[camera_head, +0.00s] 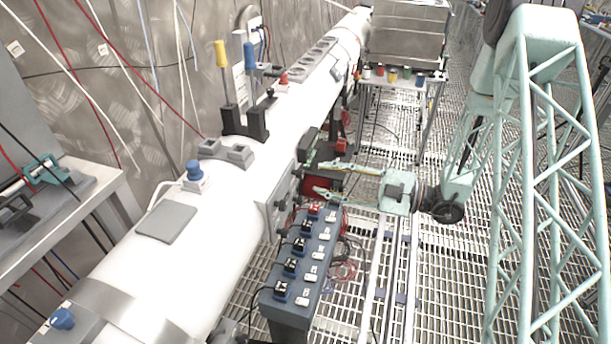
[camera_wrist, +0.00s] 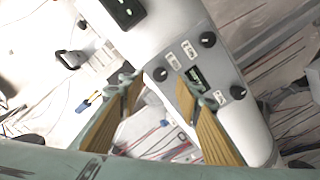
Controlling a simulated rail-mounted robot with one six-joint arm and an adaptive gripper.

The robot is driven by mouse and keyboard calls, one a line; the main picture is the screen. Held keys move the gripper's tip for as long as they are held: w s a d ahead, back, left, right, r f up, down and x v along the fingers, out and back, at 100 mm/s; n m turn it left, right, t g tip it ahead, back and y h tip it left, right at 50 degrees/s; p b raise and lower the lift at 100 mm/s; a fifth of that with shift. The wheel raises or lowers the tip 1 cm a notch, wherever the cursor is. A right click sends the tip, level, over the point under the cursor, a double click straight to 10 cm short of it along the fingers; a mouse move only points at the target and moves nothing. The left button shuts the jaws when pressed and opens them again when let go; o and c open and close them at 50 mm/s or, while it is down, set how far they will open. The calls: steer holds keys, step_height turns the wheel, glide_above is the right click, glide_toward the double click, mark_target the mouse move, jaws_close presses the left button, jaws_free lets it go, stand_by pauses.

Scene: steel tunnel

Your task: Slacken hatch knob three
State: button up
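A grey hatch panel (camera_wrist: 188,100) is fixed on the side of the white tube. In the wrist view it carries a left black knob (camera_wrist: 160,74), an upper black knob (camera_wrist: 208,39) and a right black knob (camera_wrist: 238,92), each near a white label. The labels are too blurred to tell which knob is three. My gripper (camera_wrist: 162,84) is open and empty, its fingers spread in front of the panel's left part, with the left knob showing between the tips. In the head view my gripper (camera_head: 314,180) points left at the tube's side, near the panel (camera_head: 280,202).
A blue-grey switch box (camera_head: 300,265) with several switches stands below the panel. The white tube (camera_head: 240,225) fills the left side. Loose red and dark cables (camera_head: 343,272) hang beside the box. A table with coloured items (camera_head: 405,80) stands at the back. Open grating floor lies right of the box.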

mark_target(300, 173)
steer(key=x, duration=0.6)
steer(key=shift+b, duration=0.35)
steer(key=shift+a, duration=0.1)
steer(key=c, duration=0.9)
steer(key=shift+o, duration=0.2)
